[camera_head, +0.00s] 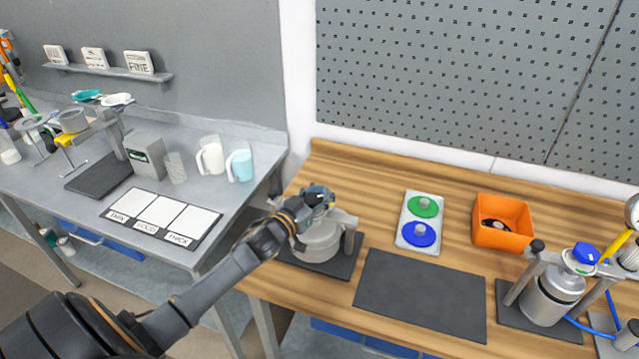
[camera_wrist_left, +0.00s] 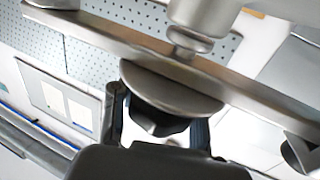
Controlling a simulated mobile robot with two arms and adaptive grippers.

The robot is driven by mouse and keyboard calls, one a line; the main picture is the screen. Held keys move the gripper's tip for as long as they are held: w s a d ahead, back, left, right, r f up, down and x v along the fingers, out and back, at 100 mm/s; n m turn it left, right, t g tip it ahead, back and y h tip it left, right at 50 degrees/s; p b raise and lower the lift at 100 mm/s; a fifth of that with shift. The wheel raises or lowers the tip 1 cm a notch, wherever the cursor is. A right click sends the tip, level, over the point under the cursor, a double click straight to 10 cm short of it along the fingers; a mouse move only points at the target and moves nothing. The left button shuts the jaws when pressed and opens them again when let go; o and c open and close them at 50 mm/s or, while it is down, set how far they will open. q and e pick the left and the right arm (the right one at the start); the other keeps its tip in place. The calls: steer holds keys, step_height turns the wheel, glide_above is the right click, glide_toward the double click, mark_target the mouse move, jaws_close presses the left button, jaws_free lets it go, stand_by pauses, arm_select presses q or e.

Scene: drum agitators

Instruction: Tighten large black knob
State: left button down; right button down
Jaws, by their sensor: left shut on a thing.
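My left gripper (camera_head: 318,196) is at the top of the left drum agitator (camera_head: 318,242), which stands on a dark mat on the wooden bench. In the left wrist view, its two fingers (camera_wrist_left: 158,118) are on either side of a large black knob (camera_wrist_left: 160,112) below a silver disc (camera_wrist_left: 178,92). The gripper is shut on this knob. The disc sits against a metal crossbar (camera_wrist_left: 240,88). In the head view the gripper and wrist hide the knob. My right gripper is not in view.
A second agitator (camera_head: 552,292) with a blue top stands at the right. An orange bin (camera_head: 503,238), a tray (camera_head: 409,213) with green and blue discs and an empty dark mat (camera_head: 424,295) lie between. A grey bench (camera_head: 60,200) with mugs is at the left.

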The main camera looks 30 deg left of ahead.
arm_select(q)
steer(key=m+h, duration=0.1)
steer(key=h, duration=0.1)
steer(key=m+h, duration=0.1)
steer(key=h, duration=0.1)
steer(key=shift+d+f+m+g+b, duration=0.2)
steer(key=shift+d+m+g+b, duration=0.1)
steer(key=shift+g+b, duration=0.1)
steer(key=shift+s+d+m+g+h+b, duration=0.1)
steer(key=shift+d+m+g+h+b, duration=0.1)
steer(key=shift+m+h+b, duration=0.3)
steer(key=shift+s+d+m+g+h+b, duration=0.1)
steer(key=shift+m+g+h, duration=0.15)
steer(key=shift+h, duration=0.45)
steer(key=shift+d+r+m+g+h, duration=0.1)
steer(key=shift+m+g+h, duration=0.15)
steer(key=shift+m+h, duration=0.3)
steer(key=shift+r, duration=0.1)
steer(key=c, duration=0.9)
jaws_free()
steer(key=shift+c, duration=0.2)
steer(key=shift+s, duration=0.15)
steer(key=v, duration=1.1)
steer(key=shift+s+a, duration=0.3)
